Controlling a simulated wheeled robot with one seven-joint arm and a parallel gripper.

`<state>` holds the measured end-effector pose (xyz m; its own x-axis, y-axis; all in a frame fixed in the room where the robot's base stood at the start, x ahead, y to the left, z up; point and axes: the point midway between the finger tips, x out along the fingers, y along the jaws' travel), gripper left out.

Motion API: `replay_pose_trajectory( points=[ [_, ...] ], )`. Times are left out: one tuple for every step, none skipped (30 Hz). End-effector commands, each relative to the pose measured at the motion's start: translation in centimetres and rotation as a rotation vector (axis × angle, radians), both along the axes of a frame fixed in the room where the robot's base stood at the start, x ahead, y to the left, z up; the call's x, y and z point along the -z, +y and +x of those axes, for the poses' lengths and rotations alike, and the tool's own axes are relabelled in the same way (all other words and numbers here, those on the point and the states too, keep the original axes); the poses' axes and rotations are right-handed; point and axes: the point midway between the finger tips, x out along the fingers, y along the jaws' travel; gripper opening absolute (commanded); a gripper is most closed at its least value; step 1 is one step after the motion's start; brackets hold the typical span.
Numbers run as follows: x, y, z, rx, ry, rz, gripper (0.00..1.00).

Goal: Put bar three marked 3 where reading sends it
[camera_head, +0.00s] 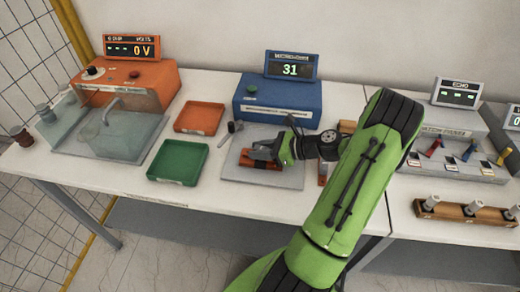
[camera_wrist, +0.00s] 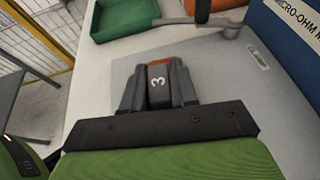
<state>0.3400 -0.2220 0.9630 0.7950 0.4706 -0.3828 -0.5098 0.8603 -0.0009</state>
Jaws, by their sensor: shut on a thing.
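My gripper (camera_head: 265,152) is over the grey plate (camera_head: 290,182) in front of the blue micro-ohm meter (camera_head: 275,102). In the wrist view my gripper (camera_wrist: 160,90) is shut on bar three (camera_wrist: 158,92), a dark grey block with a white 3 facing the camera. Orange-copper shows beyond its far end. In the head view the gripper hides most of the bar, and I cannot tell whether the bar touches the plate. An orange tray (camera_head: 199,118) and a green tray (camera_head: 160,174) lie left of the plate.
An orange volts unit (camera_head: 140,85) reading 0 V stands at the back left beside a clear tank (camera_head: 125,135). A small lever (camera_head: 234,128) lies between trays and meter.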

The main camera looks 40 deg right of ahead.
Motion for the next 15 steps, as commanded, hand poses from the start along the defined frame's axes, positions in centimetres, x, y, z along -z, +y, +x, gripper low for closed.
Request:
replay_pose_trajectory(
  points=[
    [0.16, 0.01, 0.02, 0.0, 0.0, 0.001, 0.0],
    [0.26, 0.01, 0.02, 0.0, 0.0, 0.001, 0.0],
    [0.38, 0.01, 0.02, 0.0, -0.001, 0.001, 0.0],
    [0.4, -0.01, 0.0, 0.0, 0.0, 0.0, 0.31],
    [0.39, -0.02, 0.01, 0.0, 0.0, 0.0, 0.35],
    [0.38, -0.02, 0.01, 0.0, 0.0, 0.0, 0.41],
    [0.38, -0.02, 0.01, 0.0, 0.0, 0.0, 0.46],
    [0.38, -0.02, 0.01, 0.0, 0.0, 0.0, 0.51],
    [0.37, -0.01, 0.0, 0.0, 0.0, 0.0, 0.53],
    [0.37, -0.01, 0.0, 0.0, 0.0, 0.0, 0.53],
    [0.37, -0.01, 0.0, 0.0, 0.0, 0.0, 0.53],
    [0.36, -0.01, 0.01, 0.0, 0.0, 0.0, 0.53],
    [0.36, -0.01, 0.01, 0.0, 0.0, 0.0, 0.53],
    [0.36, -0.01, 0.01, 0.0, 0.0, 0.0, 0.53],
    [0.36, -0.01, 0.01, 0.0, 0.0, 0.0, 0.53]
  ],
)
